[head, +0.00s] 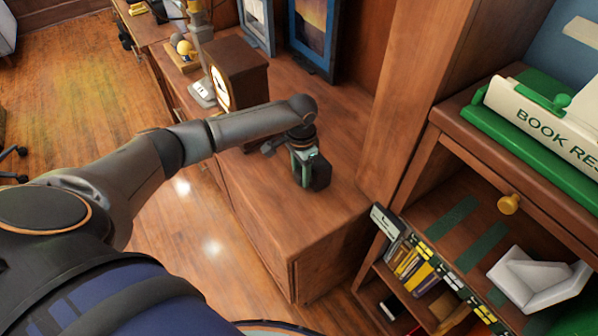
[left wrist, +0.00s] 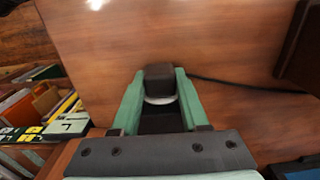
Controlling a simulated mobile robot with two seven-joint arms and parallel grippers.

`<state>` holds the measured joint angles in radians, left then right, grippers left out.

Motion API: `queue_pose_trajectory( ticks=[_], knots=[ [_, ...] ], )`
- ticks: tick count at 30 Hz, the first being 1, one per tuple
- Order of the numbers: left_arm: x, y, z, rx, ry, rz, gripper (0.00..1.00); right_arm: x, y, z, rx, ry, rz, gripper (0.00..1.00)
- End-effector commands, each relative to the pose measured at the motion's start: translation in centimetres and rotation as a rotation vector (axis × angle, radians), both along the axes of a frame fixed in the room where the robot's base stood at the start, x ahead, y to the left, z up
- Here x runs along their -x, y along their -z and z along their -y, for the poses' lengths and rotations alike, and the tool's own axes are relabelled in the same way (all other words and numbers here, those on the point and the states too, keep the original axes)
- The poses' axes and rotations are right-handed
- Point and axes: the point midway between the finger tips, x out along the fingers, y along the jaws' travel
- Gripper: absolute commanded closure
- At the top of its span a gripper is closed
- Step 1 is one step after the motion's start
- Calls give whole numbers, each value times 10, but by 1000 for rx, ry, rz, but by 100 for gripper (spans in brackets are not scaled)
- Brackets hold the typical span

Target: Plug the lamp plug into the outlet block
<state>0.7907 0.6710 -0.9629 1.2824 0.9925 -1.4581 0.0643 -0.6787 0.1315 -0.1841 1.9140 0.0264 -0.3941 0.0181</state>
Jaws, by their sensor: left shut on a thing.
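My left gripper (head: 302,167) reaches down to the wooden cabinet top, its green fingers shut on a small dark block with a pale band, which looks like the lamp plug (left wrist: 160,76). A black cord (left wrist: 235,85) runs from behind it to the right in the left wrist view. In the head view a black block (head: 321,173) shows against the right side of the fingers. It may be the outlet block, but I cannot tell whether the plug is seated in it. A pale lamp-like stand (head: 203,92) is farther back, left of the clock. My right gripper is not in view.
A wooden clock (head: 238,72) stands on the cabinet (head: 305,222) behind my gripper. Blue-framed pictures (head: 313,35) lean at the wall. A bookcase (head: 405,105) with books rises to the right. Cabinet top in front of the gripper is clear.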

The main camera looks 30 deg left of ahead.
Motion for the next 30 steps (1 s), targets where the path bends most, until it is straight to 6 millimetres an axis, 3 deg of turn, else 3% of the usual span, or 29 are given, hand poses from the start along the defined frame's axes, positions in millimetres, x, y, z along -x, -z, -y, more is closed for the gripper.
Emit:
queue_pose_trajectory(
  ticks=[8, 9, 17, 26, 30],
  knots=[
    [-5, 0, 2, 0, 0, 0, 100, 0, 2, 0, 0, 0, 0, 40],
    [-5, 0, 2, 0, 0, 0, 51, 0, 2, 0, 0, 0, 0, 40],
    [-5, 0, 2, 0, -1, 0, 22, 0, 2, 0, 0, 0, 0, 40],
    [-5, -2, 2, 0, -1, -1, 21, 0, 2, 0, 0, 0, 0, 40],
    [-5, -17, 2, 1, -1, 3, 21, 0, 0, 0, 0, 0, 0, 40]
  ],
)
